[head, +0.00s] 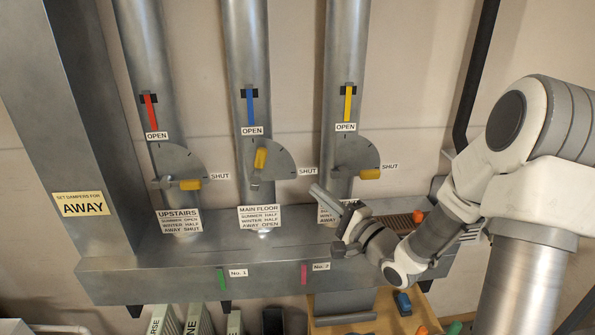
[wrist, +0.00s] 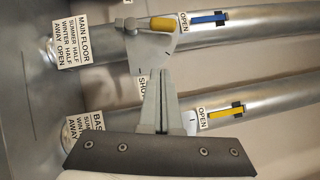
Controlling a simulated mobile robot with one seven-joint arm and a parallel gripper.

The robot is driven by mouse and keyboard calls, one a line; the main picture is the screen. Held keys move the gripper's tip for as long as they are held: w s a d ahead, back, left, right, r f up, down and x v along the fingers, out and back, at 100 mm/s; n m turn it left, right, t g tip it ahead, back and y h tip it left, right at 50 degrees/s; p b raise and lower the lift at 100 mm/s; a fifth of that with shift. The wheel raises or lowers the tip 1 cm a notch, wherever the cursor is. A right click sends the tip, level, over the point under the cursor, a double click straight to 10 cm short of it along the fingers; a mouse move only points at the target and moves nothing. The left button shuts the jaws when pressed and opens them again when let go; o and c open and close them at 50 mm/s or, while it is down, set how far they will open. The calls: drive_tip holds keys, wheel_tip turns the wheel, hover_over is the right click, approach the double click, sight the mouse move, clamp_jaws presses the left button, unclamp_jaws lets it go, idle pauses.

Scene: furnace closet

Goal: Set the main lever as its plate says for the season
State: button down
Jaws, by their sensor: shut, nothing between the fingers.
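The main floor lever has a yellow handle (head: 260,158) pointing up at the OPEN mark, leaning slightly right. In the wrist view its handle (wrist: 163,24) lies along the duct toward OPEN. Its plate (head: 260,218) reads MAIN FLOOR, summer half, winter half, away open. The yellow season sign (head: 81,204) on the left reads SET DAMPERS FOR AWAY. My gripper (head: 318,192) is shut and empty, to the right of and below the main lever, apart from it. Its closed fingers (wrist: 161,75) show in the wrist view below the lever's dial.
The upstairs lever (head: 190,185) and the right duct's lever (head: 370,174) both point at SHUT. My gripper partly hides the right duct's plate (head: 327,213). A green tab (head: 221,279) and a pink tab (head: 304,273) mark the metal box below.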

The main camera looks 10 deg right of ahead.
sight(264, 160)
drive_tip(key=a+p+x, duration=0.1)
drive_tip(key=x, duration=0.5)
drive_tip(key=s+a+p+x, duration=0.1)
drive_tip(key=x, duration=0.5)
drive_tip(key=shift+a+r+p, duration=0.35)
drive_tip(key=shift+s, duration=0.1)
drive_tip(key=a+n, duration=0.1)
drive_tip(key=r+n+g+p, duration=0.1)
drive_tip(key=shift+a+r+n+g+h, duration=0.2)
drive_tip(key=shift+a+n+g+h, duration=0.1)
drive_tip(key=shift+a+n, duration=0.1)
drive_tip(key=shift+d+f, duration=0.1)
